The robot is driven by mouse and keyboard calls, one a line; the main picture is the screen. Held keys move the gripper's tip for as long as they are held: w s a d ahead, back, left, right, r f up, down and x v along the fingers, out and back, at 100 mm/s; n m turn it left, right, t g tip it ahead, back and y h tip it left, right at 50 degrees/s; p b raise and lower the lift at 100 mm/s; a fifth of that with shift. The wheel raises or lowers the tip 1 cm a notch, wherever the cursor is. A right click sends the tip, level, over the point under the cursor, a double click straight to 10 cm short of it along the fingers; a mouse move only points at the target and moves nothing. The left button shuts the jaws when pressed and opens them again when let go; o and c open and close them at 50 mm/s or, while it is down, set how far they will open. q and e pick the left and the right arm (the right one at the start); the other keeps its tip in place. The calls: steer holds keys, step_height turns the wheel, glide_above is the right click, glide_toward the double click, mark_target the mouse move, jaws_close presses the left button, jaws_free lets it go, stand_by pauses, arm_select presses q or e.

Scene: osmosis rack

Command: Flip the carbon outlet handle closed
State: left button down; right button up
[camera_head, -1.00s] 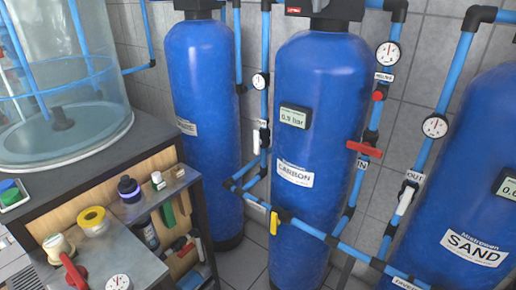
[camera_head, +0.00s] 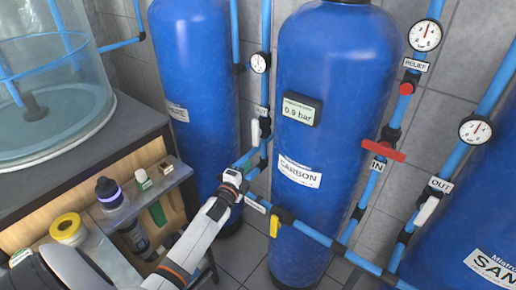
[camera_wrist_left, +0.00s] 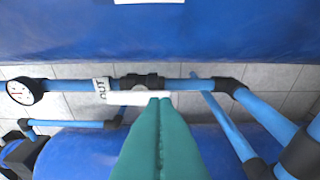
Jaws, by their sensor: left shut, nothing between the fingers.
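The carbon tank (camera_head: 330,150) is a tall blue cylinder with a CARBON label. The carbon outlet handle (camera_head: 255,131) is white and lies along the blue pipe at the tank's left. In the left wrist view the handle (camera_wrist_left: 125,98) runs parallel to the pipe, beside a black valve body (camera_wrist_left: 140,82) and the OUT label (camera_wrist_left: 102,90). My left gripper (camera_wrist_left: 160,101) is shut and empty; its teal fingertips overlap the handle's right end, and contact cannot be told. In the head view the left gripper (camera_head: 232,178) is below the handle. My right gripper is not in view.
A red handle (camera_head: 376,151) is on the inlet pipe right of the carbon tank. A yellow handle (camera_head: 274,225) is on the low crossing pipe (camera_head: 315,234). A shelf unit (camera_head: 155,190) with bottles stands left of my arm. A pressure gauge (camera_head: 260,62) is above the outlet valve.

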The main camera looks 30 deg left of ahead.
mark_target(256, 133)
arm_select(q)
steer(key=w+a+b, duration=0.1)
steer(key=w+b, duration=0.4)
steer(key=w, duration=0.5)
steer(key=shift+a+f+b, duration=0.15)
steer(key=shift+a+b, duration=0.15)
steer(key=shift+a, duration=0.1)
steer(key=shift+a, duration=0.1)
